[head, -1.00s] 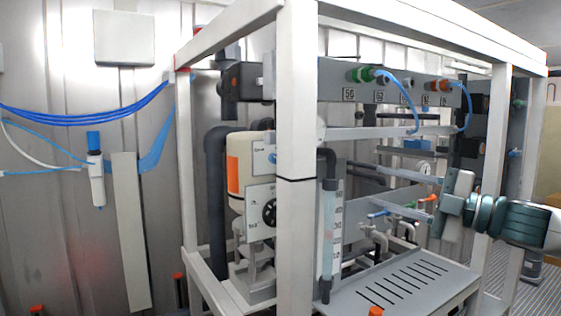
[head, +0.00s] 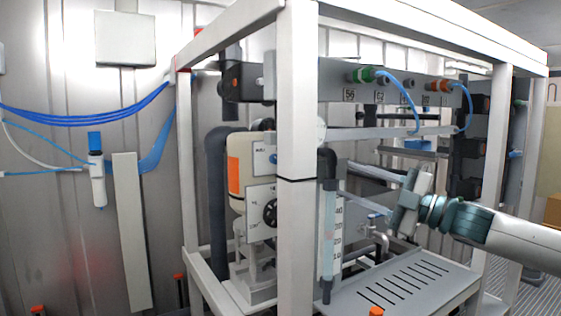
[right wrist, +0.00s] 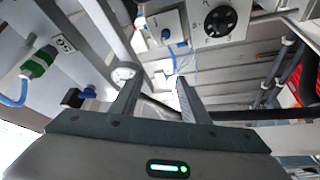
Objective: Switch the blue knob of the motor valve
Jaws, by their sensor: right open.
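The motor valve (head: 236,180) stands behind the white front post in the head view, a cream body with an orange patch. Its white box carries a small blue knob (head: 272,158). A black dial (head: 270,212) sits on the panel below. In the right wrist view the blue knob (right wrist: 166,34) shows near the top, beyond and between the fingers, beside the black dial (right wrist: 220,18). My right gripper (head: 345,180) is open and empty inside the rack, right of the post and apart from the knob. Its fingers (right wrist: 160,80) also show in the wrist view. My left gripper is not in view.
The white front post (head: 297,150) and a clear scaled tube (head: 329,230) stand between my right gripper and the valve in the head view. Pipes with a small tap (head: 376,228) lie below the gripper. A slotted grey tray (head: 400,290) is at the bottom.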

